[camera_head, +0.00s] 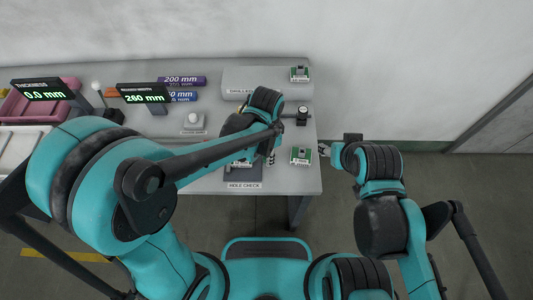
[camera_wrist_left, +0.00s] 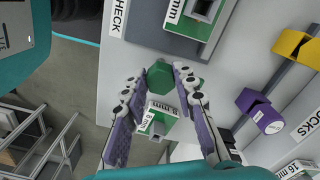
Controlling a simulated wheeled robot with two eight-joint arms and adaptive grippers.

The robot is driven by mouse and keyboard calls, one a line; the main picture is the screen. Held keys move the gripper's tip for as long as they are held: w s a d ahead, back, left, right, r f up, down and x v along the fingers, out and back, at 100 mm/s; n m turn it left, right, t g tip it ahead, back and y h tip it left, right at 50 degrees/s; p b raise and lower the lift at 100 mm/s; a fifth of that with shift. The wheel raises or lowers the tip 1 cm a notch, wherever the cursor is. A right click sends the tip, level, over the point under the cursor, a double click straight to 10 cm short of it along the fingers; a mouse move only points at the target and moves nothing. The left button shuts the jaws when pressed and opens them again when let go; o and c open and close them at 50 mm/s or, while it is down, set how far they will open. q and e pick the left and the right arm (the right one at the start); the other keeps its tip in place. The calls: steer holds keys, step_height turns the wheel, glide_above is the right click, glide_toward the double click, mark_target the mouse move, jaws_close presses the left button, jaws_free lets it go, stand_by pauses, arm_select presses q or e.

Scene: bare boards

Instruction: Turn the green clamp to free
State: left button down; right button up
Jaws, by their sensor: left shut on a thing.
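The green clamp (camera_wrist_left: 160,76) shows in the left wrist view as a dark green, angular piece between the fingertips of my left gripper (camera_wrist_left: 160,80). Both fingers reach it from either side and are shut on it. In the head view my left gripper (camera_head: 272,148) is over the right part of the table, and its arm hides the clamp there. My right gripper (camera_head: 324,149) is just off the table's right edge, seen small and partly hidden by its wrist; I cannot tell whether it is open.
A green-and-white block (camera_wrist_left: 157,122) marked 8 mm lies between my left fingers, near the clamp. A grey plate (camera_wrist_left: 150,30) carries another block (camera_wrist_left: 202,12). Yellow (camera_wrist_left: 296,46) and purple (camera_wrist_left: 258,108) blocks stand right. Display signs (camera_head: 143,94) and a pink tray (camera_head: 18,108) are left.

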arm_select(q)
steer(key=c, duration=1.2)
jaws_free()
step_height(320, 180, up, 12)
